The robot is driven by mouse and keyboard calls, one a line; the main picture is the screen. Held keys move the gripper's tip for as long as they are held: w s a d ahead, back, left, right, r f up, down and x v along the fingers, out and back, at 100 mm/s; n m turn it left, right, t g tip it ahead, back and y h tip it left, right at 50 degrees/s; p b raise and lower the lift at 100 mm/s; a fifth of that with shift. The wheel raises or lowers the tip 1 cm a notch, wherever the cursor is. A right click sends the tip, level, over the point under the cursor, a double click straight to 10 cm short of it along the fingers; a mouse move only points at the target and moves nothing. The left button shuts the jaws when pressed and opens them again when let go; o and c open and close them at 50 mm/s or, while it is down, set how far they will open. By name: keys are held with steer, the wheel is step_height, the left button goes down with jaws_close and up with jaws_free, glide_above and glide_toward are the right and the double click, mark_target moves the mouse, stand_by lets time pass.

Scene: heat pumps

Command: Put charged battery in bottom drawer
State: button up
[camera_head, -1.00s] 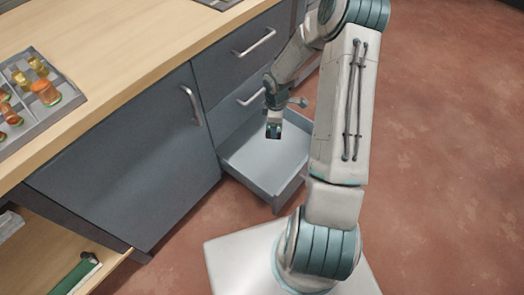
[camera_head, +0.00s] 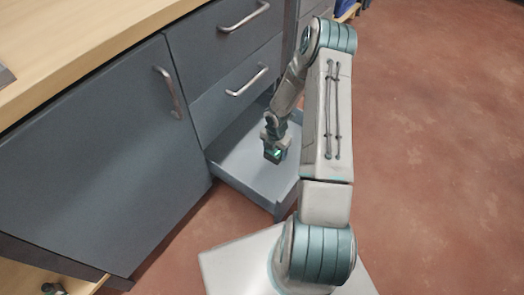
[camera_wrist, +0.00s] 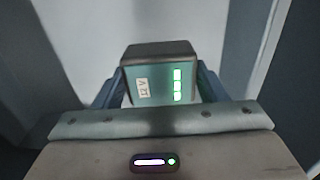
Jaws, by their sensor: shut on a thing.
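The battery (camera_wrist: 160,76) is a dark block with a teal face, a small "12 V" label and a column of lit green bars in the wrist view. My gripper (camera_head: 274,147) is shut on it, with a finger on each side. In the head view the battery (camera_head: 275,155) shows at the end of my arm, over the open bottom drawer (camera_head: 237,165). The drawer is pulled out and its visible floor is bare. I cannot tell whether the battery touches the drawer floor.
Two closed drawers with bar handles (camera_head: 243,17) (camera_head: 246,80) sit above the open one. A closed grey cabinet door (camera_head: 100,170) is to the left, under the wooden counter (camera_head: 70,50). An open lower shelf shows at bottom left. Red floor (camera_head: 440,150) is clear on the right.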

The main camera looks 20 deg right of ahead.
steer(key=w+f+b, duration=0.1)
steer(key=w, duration=0.1)
steer(key=w+a+f+b, duration=0.1)
steer(key=w+f, duration=0.1)
steer(key=w, duration=0.1)
steer(key=w+a+f+b, duration=0.1)
steer(key=w+f, duration=0.1)
steer(key=w, duration=0.1)
steer(key=shift+a, duration=0.15)
steer(key=shift+f+b, duration=1)
steer(key=shift+f, duration=0.95)
steer(key=shift+f, duration=0.1)
steer(key=o, duration=1.2)
steer(key=shift+o, duration=0.2)
step_height(320, 180, up, 12)
steer(key=p, duration=0.4)
steer(key=shift+p, duration=0.35)
